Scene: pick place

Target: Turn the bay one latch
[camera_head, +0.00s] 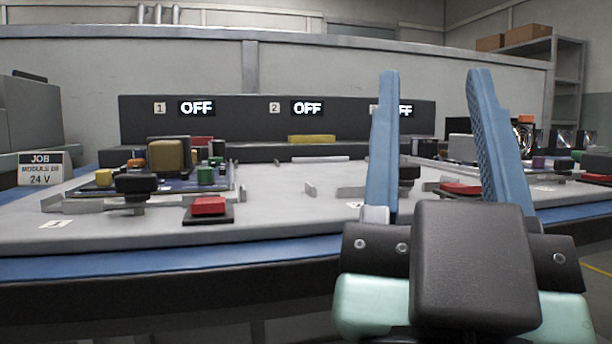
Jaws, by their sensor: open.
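The bay one latch is likely the black knob (136,184) on a short post, at the front left of a blue circuit board (222,184) below the panel label 1. Its exact turn angle is hard to tell. The board carries a tan block (167,154) and several small coloured parts. My gripper (434,75) is in the right half of the view with its two blue fingers raised and spread apart. It is open and empty, to the right of the knob and well apart from it.
A red button (208,205) sits right of the knob. The black panel (240,107) shows OFF at bays 1 and 2; the third display is partly hidden by a finger. A job card (42,169) reads 24 V.

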